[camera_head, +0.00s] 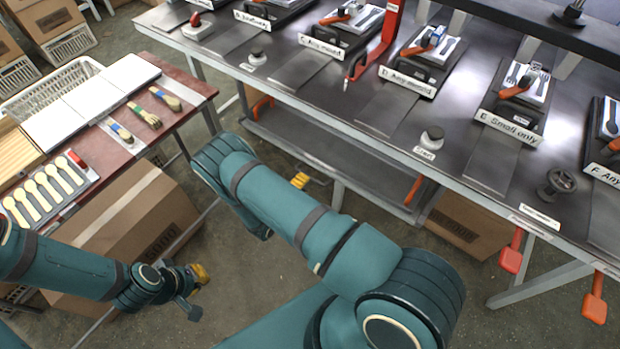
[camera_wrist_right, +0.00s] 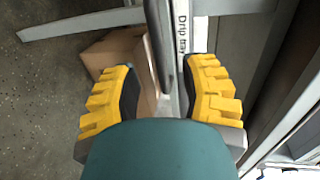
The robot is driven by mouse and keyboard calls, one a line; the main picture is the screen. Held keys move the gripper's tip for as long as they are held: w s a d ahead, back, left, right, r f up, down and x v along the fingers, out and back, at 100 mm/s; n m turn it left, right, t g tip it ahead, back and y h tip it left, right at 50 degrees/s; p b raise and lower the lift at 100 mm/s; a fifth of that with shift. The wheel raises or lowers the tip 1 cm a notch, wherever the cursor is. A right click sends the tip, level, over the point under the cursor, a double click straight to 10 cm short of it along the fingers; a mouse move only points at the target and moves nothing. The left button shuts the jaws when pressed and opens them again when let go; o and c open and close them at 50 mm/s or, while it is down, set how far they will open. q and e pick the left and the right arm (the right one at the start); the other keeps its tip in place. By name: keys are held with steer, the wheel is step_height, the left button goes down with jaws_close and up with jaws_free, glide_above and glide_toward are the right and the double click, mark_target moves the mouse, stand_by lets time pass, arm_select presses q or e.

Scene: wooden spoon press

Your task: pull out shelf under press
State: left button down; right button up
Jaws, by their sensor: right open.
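The grey metal shelf (camera_head: 330,150) lies under the press table, a flat tray with a raised front edge. In the right wrist view a strip labelled "Drip tray" (camera_wrist_right: 182,35) runs ahead of the fingers. My right gripper (camera_head: 300,181) is by the shelf's front edge, partly hidden by my arm. Its yellow fingers are spread in the wrist view (camera_wrist_right: 165,98). A dark upright bar (camera_wrist_right: 159,45) shows between them; I cannot tell whether they touch it. My left gripper (camera_head: 195,282) hangs low at the left, away from the shelf; its jaw opening is unclear.
The press table (camera_head: 400,150) carries several labelled stations. A red side table (camera_head: 100,155) with wooden spoons and brushes stands at the left. Cardboard boxes (camera_head: 125,225) stand below it and under the press table (camera_head: 465,225). Floor (camera_head: 250,270) shows between the tables.

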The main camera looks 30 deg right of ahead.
steer(key=shift+x, duration=2.3)
jaws_close()
